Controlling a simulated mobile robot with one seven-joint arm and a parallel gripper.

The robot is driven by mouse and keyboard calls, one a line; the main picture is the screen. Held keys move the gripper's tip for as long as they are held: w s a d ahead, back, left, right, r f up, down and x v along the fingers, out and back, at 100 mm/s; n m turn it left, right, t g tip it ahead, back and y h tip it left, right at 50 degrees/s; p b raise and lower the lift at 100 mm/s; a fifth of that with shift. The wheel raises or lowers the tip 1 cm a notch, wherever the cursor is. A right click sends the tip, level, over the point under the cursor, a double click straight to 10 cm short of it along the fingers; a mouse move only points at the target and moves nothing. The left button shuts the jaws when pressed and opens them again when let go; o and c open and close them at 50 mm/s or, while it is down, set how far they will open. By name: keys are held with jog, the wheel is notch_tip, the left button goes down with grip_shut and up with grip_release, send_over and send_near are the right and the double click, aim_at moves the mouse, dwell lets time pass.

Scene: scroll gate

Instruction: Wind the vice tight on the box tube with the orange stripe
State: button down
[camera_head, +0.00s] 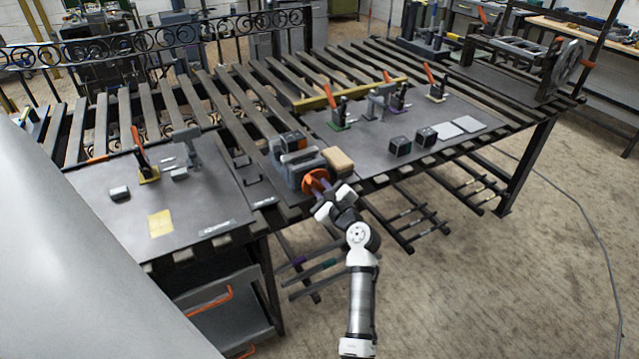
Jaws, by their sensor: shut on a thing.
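The grey vice (296,168) stands at the front edge of the slatted bench, near the middle of the view. A dark box tube (292,141) with some orange on it sits at the vice's top; whether the jaws touch it is too small to tell. An orange round part (316,181) and a purple shaft are at the vice's front. My gripper (329,200) reaches up to this front end and is shut on the vice handle. The fingertips and the grasped part are largely hidden by the white gripper body.
A tan block (338,160) lies right of the vice. Two dark box pieces (427,136) and pale plates (467,124) lie on the right bench plate. Orange-handled clamps (436,88) stand behind. A yellow card (160,223) lies on the left plate. The floor at right is clear apart from a cable.

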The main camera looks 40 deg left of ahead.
jog(key=shift+s+f+m, duration=0.1)
jog(key=shift+f+m, duration=0.1)
jog(key=shift+m, duration=0.65)
jog(key=shift+f+m, duration=0.15)
jog(key=shift+m, duration=0.7)
jog(key=c, duration=1.4)
grip_release()
jog(key=shift+c, duration=0.2)
jog(key=shift+o, duration=0.4)
jog(key=shift+r, duration=0.2)
jog(key=b+v, duration=0.3)
jog(key=v, duration=1.1)
